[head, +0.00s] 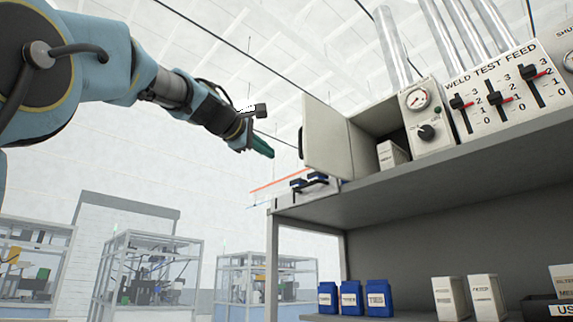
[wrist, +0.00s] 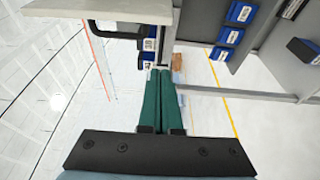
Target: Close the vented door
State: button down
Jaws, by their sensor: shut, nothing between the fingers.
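The pale door (head: 326,138) of a small cabinet on the upper shelf stands open, swung out toward the left. No vents can be made out on the face I see. A dark handle (head: 301,143) is on its left edge. The cabinet's inside (head: 372,128) is partly visible, with a white box (head: 392,153) at its opening. My gripper (head: 271,154) is shut and empty, left of the door and apart from it. In the wrist view, the green fingers of my gripper (wrist: 160,70) lie together, near a pale panel with a dark curved handle (wrist: 112,32).
Blue-labelled items (head: 310,181) lie on the shelf's left end below the door. A control panel with levers (head: 500,92) stands right of the cabinet. Blue packets (head: 352,298) and boxes stand on the lower shelf (head: 400,318).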

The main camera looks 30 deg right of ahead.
jog(key=w+d+p, duration=0.1)
jog(key=d+p, duration=0.5)
jog(key=d, duration=0.3)
jog(key=shift+w, duration=0.15)
jog(key=shift+f, duration=0.1)
